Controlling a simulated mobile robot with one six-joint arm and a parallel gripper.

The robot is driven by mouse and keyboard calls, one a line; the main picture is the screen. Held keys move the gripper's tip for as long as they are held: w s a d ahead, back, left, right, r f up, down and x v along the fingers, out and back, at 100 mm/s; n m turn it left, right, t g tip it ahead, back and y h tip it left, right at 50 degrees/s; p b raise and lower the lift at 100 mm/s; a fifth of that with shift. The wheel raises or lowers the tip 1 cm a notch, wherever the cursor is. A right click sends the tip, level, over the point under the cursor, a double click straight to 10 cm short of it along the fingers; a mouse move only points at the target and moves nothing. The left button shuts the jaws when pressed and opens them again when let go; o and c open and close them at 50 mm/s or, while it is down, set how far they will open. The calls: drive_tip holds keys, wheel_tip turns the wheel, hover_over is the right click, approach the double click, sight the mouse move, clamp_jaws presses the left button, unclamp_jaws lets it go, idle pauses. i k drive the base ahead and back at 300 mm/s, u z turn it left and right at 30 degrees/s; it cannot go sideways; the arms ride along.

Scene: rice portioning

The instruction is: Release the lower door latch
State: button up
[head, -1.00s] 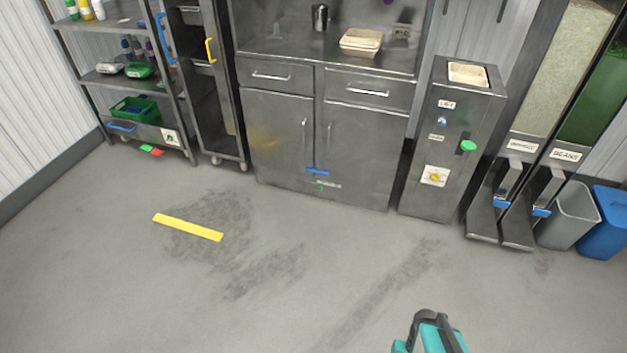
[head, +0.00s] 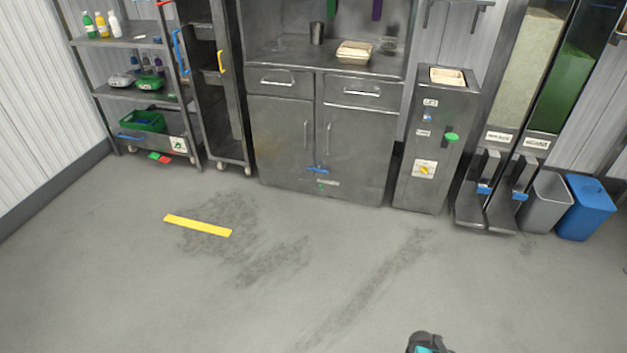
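The steel cabinet (head: 262,172) stands at the centre back, with two lower doors that look shut. A small blue latch (head: 318,169) lies across the bottom of the seam between the doors, with a pale label (head: 328,183) just under it. The latch is far off and small; I cannot make out its catch. A dark and teal part of my own arm just shows at the bottom edge, right of centre. My gripper's fingers are not in view, and nothing of mine is near the latch.
The floor before the cabinet is clear, with a flat yellow strip (head: 198,225). A steel pedestal with a green knob (head: 452,137), tall dispensers, a grey bin (head: 545,204) and a blue bin (head: 585,210) stand right. A wheeled rack (head: 234,165) and shelving stand left.

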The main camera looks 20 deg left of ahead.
sight(317, 170)
drive_tip(key=k, duration=0.3)
drive_tip(key=u, duration=0.6)
drive_tip(key=i, duration=1.25)
drive_tip(key=u, duration=0.4)
drive_tip(key=i, duration=1.7)
drive_tip(key=z, duration=0.5)
